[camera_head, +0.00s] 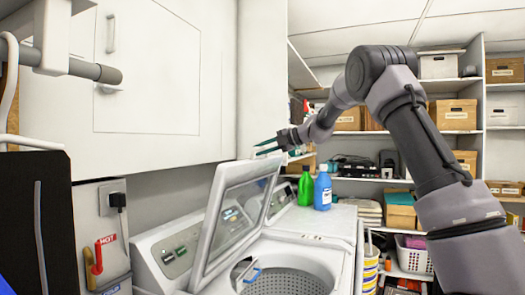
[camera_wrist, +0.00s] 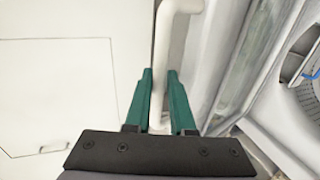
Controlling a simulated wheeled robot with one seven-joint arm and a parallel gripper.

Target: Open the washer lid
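The washer (camera_head: 310,258) stands at the lower middle of the head view, with its tub open to view. Its framed lid (camera_head: 207,247) stands raised, tilted up near the control panel (camera_head: 172,248). The lid and tub also show at the right of the wrist view, the lid partly cut off (camera_wrist: 262,50). My gripper (camera_head: 262,147) is above the lid's upper edge, its green fingers pointing left. In the wrist view the fingers (camera_wrist: 161,85) are apart. A white pipe (camera_wrist: 160,60) shows between them; I cannot tell how far behind it is. No contact with the lid is visible.
A green bottle (camera_head: 305,187) and a blue bottle (camera_head: 323,188) stand on the neighbouring machine. White cabinets (camera_head: 150,70) are at the left. Shelves with boxes (camera_head: 452,114) stand behind my arm. A utility panel with a red handle (camera_head: 97,256) is at lower left.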

